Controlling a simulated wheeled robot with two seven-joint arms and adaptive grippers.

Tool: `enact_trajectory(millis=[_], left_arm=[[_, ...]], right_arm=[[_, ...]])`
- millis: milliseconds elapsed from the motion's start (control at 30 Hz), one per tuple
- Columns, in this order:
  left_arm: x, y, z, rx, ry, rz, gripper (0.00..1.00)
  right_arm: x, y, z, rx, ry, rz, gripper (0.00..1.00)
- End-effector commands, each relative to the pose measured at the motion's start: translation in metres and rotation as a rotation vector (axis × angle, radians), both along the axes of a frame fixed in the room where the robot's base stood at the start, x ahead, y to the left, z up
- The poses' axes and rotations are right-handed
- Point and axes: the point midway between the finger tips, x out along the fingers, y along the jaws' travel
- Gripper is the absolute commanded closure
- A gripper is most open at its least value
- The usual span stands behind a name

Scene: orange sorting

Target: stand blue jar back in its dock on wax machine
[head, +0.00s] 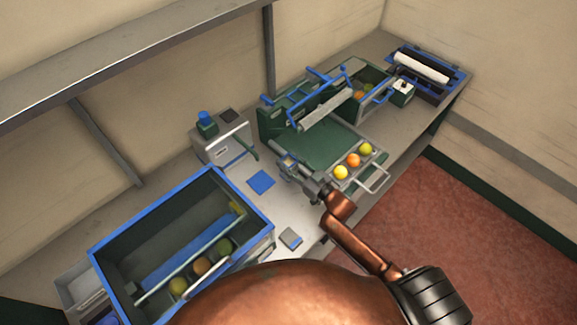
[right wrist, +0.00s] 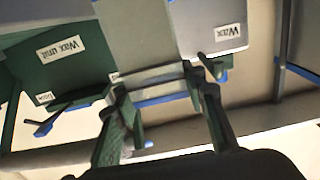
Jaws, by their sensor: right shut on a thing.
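My left gripper is not in view.
A green machine (head: 320,138) stands to the right, with a tray of fruit (head: 375,172) in front. A blue-rimmed crate (head: 112,240) is at front left. A blue pad (head: 261,182) and a small grey block (head: 291,239) lie on the bench.

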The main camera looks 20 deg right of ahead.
Motion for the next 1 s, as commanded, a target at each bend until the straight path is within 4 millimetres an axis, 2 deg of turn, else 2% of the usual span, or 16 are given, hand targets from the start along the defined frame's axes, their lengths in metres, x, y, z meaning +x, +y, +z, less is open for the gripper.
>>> enact_trajectory(millis=[67,200,300,667,700,933,1000], left_arm=[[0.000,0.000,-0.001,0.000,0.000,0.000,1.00],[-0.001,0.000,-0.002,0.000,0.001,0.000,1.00],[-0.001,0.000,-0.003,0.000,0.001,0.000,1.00],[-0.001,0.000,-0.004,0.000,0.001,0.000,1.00],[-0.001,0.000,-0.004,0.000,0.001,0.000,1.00],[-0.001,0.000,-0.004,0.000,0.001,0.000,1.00],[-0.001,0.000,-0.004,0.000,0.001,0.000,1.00]], right_arm=[[0.005,-0.002,-0.006,0.000,-0.001,-0.001,0.96],[0.005,-0.002,-0.027,0.002,0.002,-0.001,0.96],[0.005,-0.002,-0.035,0.002,0.000,0.000,0.96],[0.005,-0.002,-0.038,0.000,-0.001,0.000,0.96],[0.004,-0.002,-0.040,0.001,0.001,0.000,0.61],[0.004,-0.002,-0.039,0.001,0.000,0.000,0.45],[0.004,-0.002,-0.039,0.001,0.001,0.000,0.44]])
